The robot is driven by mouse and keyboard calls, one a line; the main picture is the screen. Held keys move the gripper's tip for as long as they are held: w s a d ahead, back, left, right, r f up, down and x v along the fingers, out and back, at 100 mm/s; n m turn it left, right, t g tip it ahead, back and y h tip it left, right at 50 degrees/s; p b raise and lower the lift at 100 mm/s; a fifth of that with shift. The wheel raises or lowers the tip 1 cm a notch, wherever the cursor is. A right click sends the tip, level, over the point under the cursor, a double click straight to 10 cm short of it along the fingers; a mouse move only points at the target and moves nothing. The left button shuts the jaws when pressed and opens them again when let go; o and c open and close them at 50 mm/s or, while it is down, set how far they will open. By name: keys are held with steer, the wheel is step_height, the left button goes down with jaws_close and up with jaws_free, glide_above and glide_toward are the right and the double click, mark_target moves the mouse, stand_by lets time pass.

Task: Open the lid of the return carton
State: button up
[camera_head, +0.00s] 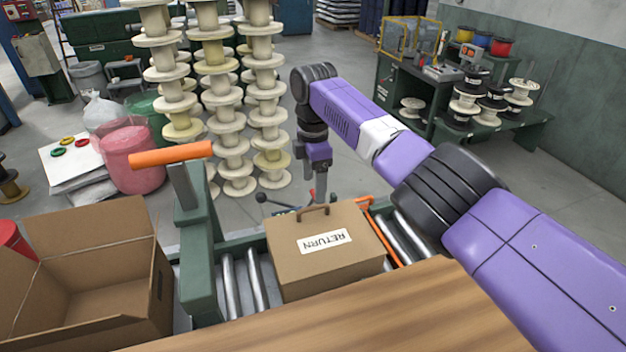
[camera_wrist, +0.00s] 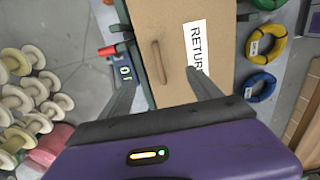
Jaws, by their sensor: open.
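The return carton (camera_head: 325,265) is a brown box with a white RETURN label, standing on a roller conveyor. Its lid (camera_head: 350,220) is shut and also fills the upper middle of the wrist view (camera_wrist: 215,85). A brown strap handle (camera_head: 300,211) arches up at the lid's far edge; the wrist view shows it whole (camera_wrist: 157,62). My gripper (camera_head: 318,192) points down just over the handle. In the wrist view its fingers (camera_wrist: 160,80) are apart and empty, with the handle lying between them in the picture. I cannot tell whether they touch it.
A green post with an orange bar (camera_head: 171,154) stands left of the carton. An open, empty carton (camera_head: 85,240) is at far left. A wooden surface (camera_head: 390,315) lies in front. Stacked cream spools (camera_head: 215,90) stand behind. An orange rail (camera_head: 388,240) runs right of the carton.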

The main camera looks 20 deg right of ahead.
mark_target(314, 207)
steer(key=shift+f+b, duration=2.95)
steer(key=shift+f, duration=1.6)
jaws_close()
steer(key=shift+r+p, duration=0.35)
steer(key=shift+p, duration=0.1)
